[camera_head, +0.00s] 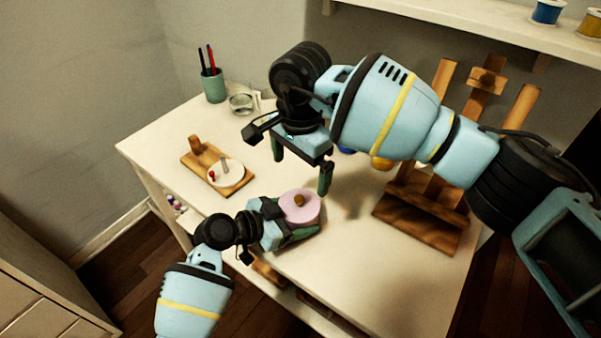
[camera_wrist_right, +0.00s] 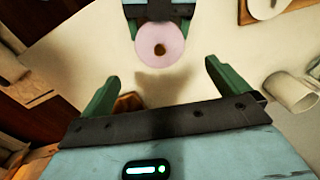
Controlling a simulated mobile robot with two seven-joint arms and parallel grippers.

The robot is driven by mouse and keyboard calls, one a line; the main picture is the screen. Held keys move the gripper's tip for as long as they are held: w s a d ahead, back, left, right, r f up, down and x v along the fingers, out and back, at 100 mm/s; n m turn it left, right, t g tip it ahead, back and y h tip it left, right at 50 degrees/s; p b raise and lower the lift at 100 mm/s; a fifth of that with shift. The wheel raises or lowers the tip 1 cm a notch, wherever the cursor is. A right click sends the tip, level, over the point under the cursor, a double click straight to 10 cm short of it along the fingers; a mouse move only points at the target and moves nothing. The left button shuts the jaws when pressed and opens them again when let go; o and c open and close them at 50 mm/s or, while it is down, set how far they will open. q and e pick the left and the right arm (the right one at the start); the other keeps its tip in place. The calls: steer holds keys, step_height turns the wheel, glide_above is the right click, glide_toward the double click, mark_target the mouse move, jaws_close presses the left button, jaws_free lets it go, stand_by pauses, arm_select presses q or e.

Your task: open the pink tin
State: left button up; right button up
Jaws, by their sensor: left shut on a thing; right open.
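The pink tin (camera_head: 300,207) is round, with a brown knob on its lid, and stands on the white table near its front edge. My left gripper (camera_head: 298,222) is shut on the pink tin from the lower left, with its fingers around the tin's sides. My right gripper (camera_head: 301,172) is open and empty, above the table and beyond the tin. In the right wrist view the tin (camera_wrist_right: 160,47) shows from above, between and ahead of the open right fingers (camera_wrist_right: 158,85). The lid appears to be on the tin; its seam cannot be made out.
A wooden board with a white disc (camera_head: 225,172) lies left of the tin. A green cup with pens (camera_head: 213,86) and a glass dish (camera_head: 241,103) stand at the back left. A wooden easel (camera_head: 420,212) stands to the right. Bare tabletop (camera_head: 350,270) lies right of the tin.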

mark_target(299, 198)
steer(key=shift+s+d+r+m, duration=0.1)
steer(key=shift+s+r+m, duration=0.05)
steer(key=shift+r+m, duration=0.6)
steer(key=shift+s+d+r+m, duration=0.15)
steer(key=shift+r+m, duration=0.4)
steer(key=shift+m, duration=0.4)
steer(key=shift+a, duration=0.1)
steer(key=f, duration=1.2)
steer(key=shift+w+a, duration=0.15)
steer(key=shift+w, duration=0.15)
steer(key=c, duration=1)
steer(key=shift+r, duration=0.25)
steer(key=shift+r, duration=0.75)
steer(key=shift+r, duration=0.25)
